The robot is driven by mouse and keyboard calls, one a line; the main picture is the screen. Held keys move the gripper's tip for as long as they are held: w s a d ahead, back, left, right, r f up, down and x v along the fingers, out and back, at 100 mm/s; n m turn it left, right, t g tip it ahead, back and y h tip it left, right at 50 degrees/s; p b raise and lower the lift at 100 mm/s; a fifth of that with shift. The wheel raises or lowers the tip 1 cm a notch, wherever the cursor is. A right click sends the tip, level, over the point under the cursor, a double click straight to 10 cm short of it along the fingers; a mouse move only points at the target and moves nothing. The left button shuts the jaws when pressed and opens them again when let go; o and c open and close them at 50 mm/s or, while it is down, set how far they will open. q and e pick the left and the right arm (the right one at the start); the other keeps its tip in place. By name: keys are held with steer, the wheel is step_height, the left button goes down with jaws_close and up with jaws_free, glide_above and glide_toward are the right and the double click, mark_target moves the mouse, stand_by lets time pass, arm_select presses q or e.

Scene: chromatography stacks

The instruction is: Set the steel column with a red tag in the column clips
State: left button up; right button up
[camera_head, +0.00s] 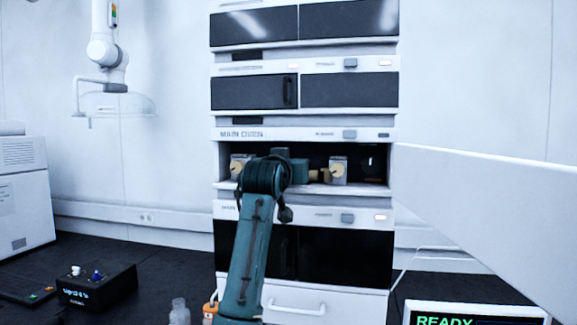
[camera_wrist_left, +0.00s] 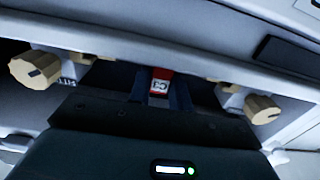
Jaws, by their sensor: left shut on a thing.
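The red tag (camera_wrist_left: 160,82) of the steel column shows between my left gripper's fingers in the left wrist view. It carries a white label. My left gripper (camera_wrist_left: 159,95) is shut on the column, whose steel body is mostly hidden. In the head view the left gripper (camera_head: 292,166) is inside the open main oven bay, its fingertips hidden. Grey blocks with beige knobs, apparently the column clips, stand left (camera_head: 238,168) and right (camera_head: 338,170) of it. Their knobs also show at the left (camera_wrist_left: 35,68) and right (camera_wrist_left: 262,108) in the wrist view. I cannot tell whether the column is seated. My right gripper is out of view.
The main oven (camera_head: 300,134) sits in a tall instrument stack, with closed dark-fronted modules above and below. A large white panel (camera_head: 490,215) fills the right side. A small bottle (camera_head: 179,312) and a black box (camera_head: 97,287) stand on the dark bench at left.

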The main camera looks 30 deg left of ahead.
arm_select(q)
steer(key=o, duration=0.9)
steer(key=shift+o, duration=0.2)
steer(key=shift+b+v, duration=0.3)
steer(key=shift+v, duration=0.95)
steer(key=v, duration=1.1)
steer(key=shift+s+r+b, duration=0.25)
steer(key=shift+r+b, duration=0.05)
steer(key=shift+r, duration=0.15)
steer(key=shift+d, duration=0.1)
